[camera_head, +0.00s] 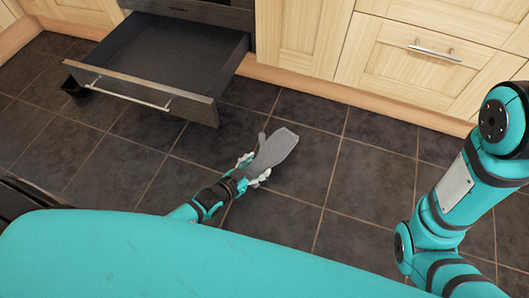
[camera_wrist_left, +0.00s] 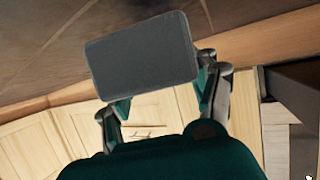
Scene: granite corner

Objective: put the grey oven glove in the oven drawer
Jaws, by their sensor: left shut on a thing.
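The grey oven glove (camera_head: 274,148) is held in my left gripper (camera_head: 254,171), which is shut on it, above the dark tiled floor. The glove also shows in the left wrist view (camera_wrist_left: 142,56), between the fingers of the left gripper (camera_wrist_left: 160,95). The oven drawer (camera_head: 165,60) is pulled open at the upper left of the head view, and its visible inside looks empty. The glove and gripper are in front of the drawer and to its right, apart from it. My right gripper is not in view; only my right arm shows at the right.
The drawer's front panel with its bar handle (camera_head: 125,95) juts out over the floor. Light wood cabinets (camera_head: 425,50) line the back wall to the right of the oven. The tiled floor (camera_head: 365,185) between them and me is clear.

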